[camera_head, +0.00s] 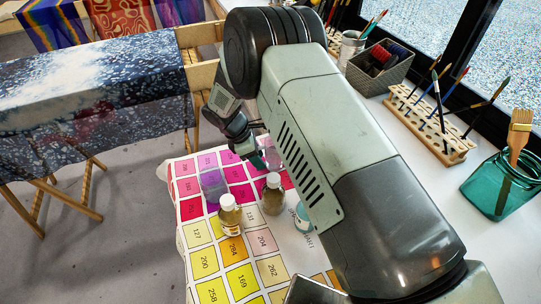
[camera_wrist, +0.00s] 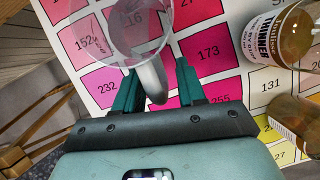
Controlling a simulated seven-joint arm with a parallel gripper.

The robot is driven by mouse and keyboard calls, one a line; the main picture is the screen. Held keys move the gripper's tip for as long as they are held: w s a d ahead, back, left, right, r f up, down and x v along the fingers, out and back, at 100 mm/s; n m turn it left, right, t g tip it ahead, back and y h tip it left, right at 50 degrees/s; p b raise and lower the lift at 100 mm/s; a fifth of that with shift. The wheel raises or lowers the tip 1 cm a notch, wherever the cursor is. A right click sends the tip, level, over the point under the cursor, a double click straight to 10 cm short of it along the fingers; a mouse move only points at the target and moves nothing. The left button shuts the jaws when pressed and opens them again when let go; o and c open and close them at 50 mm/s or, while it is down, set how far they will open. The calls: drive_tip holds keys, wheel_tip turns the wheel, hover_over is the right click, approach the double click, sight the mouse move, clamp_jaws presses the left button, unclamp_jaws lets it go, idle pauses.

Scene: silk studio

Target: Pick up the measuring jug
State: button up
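The measuring jug (camera_wrist: 125,30) is clear and see-through, with a grey-white handle (camera_wrist: 151,78) pointing toward my gripper. My gripper (camera_wrist: 158,82) is open, with one green finger on each side of the handle. I see a gap on either side, wider on the right; I cannot tell whether the left finger touches. In the head view my gripper (camera_head: 256,158) is low over the colour chart. The jug (camera_head: 272,157) is there partly hidden by my gripper and arm.
A see-through purple-tinted vessel (camera_head: 213,186) stands left of my gripper. A brush rack (camera_head: 432,125) and teal jar (camera_head: 492,188) are right.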

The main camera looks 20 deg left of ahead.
clamp_jaws()
drive_tip(key=shift+r, duration=0.2)
